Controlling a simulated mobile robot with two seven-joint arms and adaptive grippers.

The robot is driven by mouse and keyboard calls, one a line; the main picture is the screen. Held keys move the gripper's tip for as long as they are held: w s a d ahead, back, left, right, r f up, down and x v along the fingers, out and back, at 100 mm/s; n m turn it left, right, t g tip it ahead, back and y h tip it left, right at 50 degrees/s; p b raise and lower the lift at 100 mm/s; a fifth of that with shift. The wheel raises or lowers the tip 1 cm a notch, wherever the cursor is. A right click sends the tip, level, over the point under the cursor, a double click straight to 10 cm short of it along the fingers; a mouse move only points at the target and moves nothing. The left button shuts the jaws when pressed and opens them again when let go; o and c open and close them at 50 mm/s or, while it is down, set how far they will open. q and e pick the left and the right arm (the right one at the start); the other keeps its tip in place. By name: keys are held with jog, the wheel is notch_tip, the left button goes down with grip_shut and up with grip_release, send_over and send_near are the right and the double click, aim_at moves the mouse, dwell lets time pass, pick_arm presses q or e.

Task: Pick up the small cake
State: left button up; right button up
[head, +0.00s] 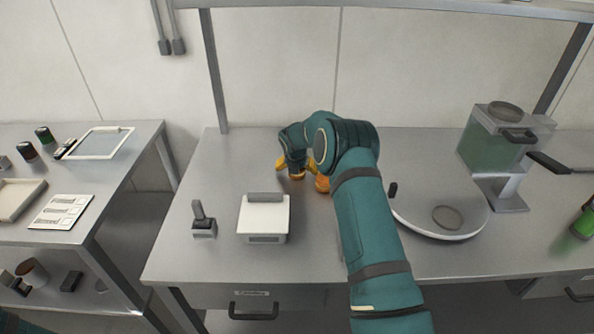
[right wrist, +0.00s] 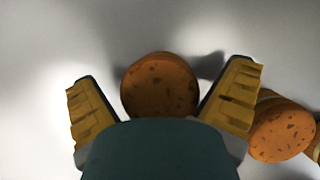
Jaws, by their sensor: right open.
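A small round brown cake with dark specks (right wrist: 160,85) lies between the two yellow fingers of my right gripper (right wrist: 163,95) in the right wrist view. The fingers are open, one on each side, with a visible gap to the cake at least on the left. A second similar cake (right wrist: 280,132) is just outside the right finger. In the head view my right gripper (head: 296,167) is low over the table's back part, and a cake (head: 322,184) shows beside it. The cake between the fingers is mostly hidden there by the gripper. My left gripper is not in view.
A white scale-like box (head: 263,222) and a small dark lever device (head: 203,224) stand in front left. A round white tray (head: 440,229) and a clear-hopper machine (head: 495,145) are at right. Another brownish thing (right wrist: 317,150) is cut off at the wrist view's right edge.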

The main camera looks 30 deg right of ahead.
jog(key=shift+c, duration=0.3)
jog(key=c, duration=0.8)
jog(key=shift+r, duration=0.1)
